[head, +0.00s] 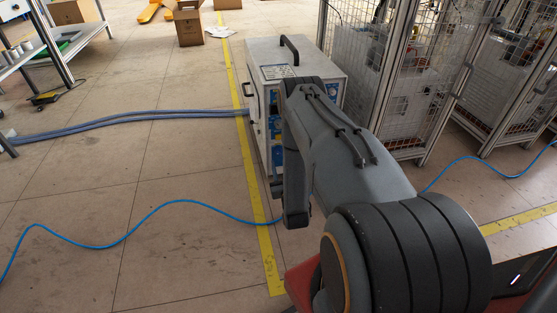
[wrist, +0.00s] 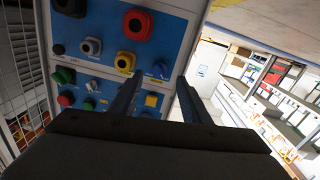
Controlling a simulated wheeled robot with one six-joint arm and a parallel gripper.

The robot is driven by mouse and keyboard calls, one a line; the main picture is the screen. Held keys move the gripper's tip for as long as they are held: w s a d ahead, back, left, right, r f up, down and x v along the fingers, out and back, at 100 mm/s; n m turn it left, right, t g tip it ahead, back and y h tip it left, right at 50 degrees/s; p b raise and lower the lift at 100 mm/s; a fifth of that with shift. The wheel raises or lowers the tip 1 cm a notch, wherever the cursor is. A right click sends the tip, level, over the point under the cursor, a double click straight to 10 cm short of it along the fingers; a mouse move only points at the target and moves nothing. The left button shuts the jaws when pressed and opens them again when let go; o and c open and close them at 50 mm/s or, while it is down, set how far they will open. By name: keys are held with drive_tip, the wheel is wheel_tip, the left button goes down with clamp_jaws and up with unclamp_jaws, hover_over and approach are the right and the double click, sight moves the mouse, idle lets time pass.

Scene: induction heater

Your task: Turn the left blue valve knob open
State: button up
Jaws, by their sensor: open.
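The induction heater (head: 262,52) is a white box with a black top handle, standing on the floor in the head view; my arm hides part of its blue front. The wrist view shows its blue panel (wrist: 105,22) close up and tilted. A small blue knob (wrist: 160,69) sits on the panel between my fingertips in that picture. I cannot tell if it is the left valve knob, or if the fingers touch it. My gripper (wrist: 160,76) is open, its two dark fingers pointing at the panel with nothing visibly held.
Blue hoses (head: 130,117) run to the heater's left side. A mesh cage (head: 425,80) stands to its right. Floor at left is mostly clear.

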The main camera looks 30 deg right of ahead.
sight(279, 152)
drive_tip(key=b+x, duration=0.2)
drive_tip(key=x, duration=0.3)
drive_tip(key=shift+w+d, duration=0.15)
drive_tip(key=shift+w, duration=0.25)
drive_tip(key=shift+c, duration=0.3)
drive_tip(key=c, duration=1)
